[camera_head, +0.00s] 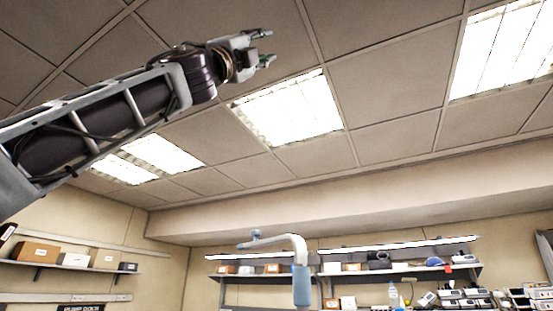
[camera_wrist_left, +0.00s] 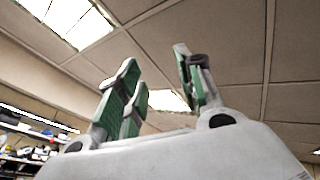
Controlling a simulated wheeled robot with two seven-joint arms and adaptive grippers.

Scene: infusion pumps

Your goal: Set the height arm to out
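The height arm (camera_head: 278,241) is a pale bent tube in the lower middle of the head view. It has a blue grip (camera_head: 301,286) hanging down at its right end and a small blue knob (camera_head: 255,234) at its left end. My left gripper (camera_head: 265,47) is raised high, well above the height arm and up and left of it, near the ceiling. Its fingers are apart with nothing between them, as the left wrist view (camera_wrist_left: 160,95) also shows. My right gripper is in neither view. The lower part of the height arm's mount is out of frame.
Shelves with boxes (camera_head: 36,251) run along the left wall. More shelves (camera_head: 400,270) with boxes and equipment stand along the back wall. Several devices (camera_head: 465,297) sit at the lower right. Ceiling lights (camera_head: 290,108) are overhead. The space around the height arm looks free.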

